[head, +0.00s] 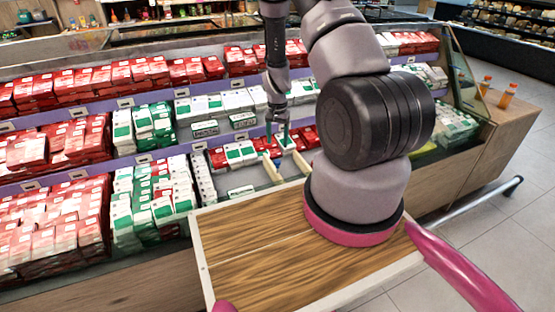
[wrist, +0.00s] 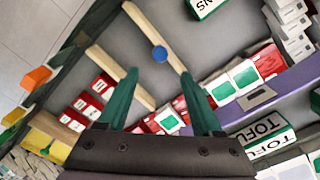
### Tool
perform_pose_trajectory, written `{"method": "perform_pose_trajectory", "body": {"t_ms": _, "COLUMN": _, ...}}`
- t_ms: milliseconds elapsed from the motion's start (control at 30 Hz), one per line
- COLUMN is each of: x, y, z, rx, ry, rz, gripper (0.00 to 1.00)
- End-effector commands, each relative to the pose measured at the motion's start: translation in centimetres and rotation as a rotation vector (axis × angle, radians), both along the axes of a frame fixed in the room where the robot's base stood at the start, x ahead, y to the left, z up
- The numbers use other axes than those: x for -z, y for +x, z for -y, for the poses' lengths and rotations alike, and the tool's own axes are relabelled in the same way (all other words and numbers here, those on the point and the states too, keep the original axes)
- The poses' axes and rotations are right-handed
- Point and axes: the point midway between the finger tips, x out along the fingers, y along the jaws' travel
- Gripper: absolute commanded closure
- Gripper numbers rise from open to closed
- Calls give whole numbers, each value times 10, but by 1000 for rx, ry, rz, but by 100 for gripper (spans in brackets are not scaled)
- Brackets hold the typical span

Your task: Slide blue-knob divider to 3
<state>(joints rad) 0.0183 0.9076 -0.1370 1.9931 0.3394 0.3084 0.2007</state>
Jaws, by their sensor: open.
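The blue-knob divider (wrist: 144,27) is a pale wooden strip in the wrist view. Its round blue knob (wrist: 159,54) lies just ahead of the fingertips, roughly in line with the gap between them. In the head view this divider (head: 272,170) shows small on the lower shelf. My gripper (wrist: 159,78) has green fingers, spread apart with nothing held; its fingers also show in the head view (head: 283,137), above the dividers. I cannot tell whether a finger touches the divider. No position number 3 can be read.
A second wooden divider (wrist: 105,64) runs alongside, to the left in the wrist view. Red boxes (wrist: 98,90) and green-white boxes (wrist: 238,80) stand close by. Grey shelf floor (wrist: 205,45) lies bare right of the knob. A purple shelf edge (wrist: 262,98) runs nearby.

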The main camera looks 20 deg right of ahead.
Motion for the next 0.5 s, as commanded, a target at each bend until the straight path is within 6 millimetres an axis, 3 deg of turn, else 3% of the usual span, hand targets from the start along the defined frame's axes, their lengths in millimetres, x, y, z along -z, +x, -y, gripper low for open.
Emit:
{"method": "perform_pose_trajectory", "body": {"t_ms": 300, "x": 61, "y": -1, "z": 0, "rx": 0, "ry": 1, "rz": -4, "gripper": 33}}
{"method": "perform_pose_trajectory", "body": {"t_ms": 500, "x": 85, "y": -1, "z": 0, "rx": 1, "ry": 1, "rz": -1, "gripper": 33}}
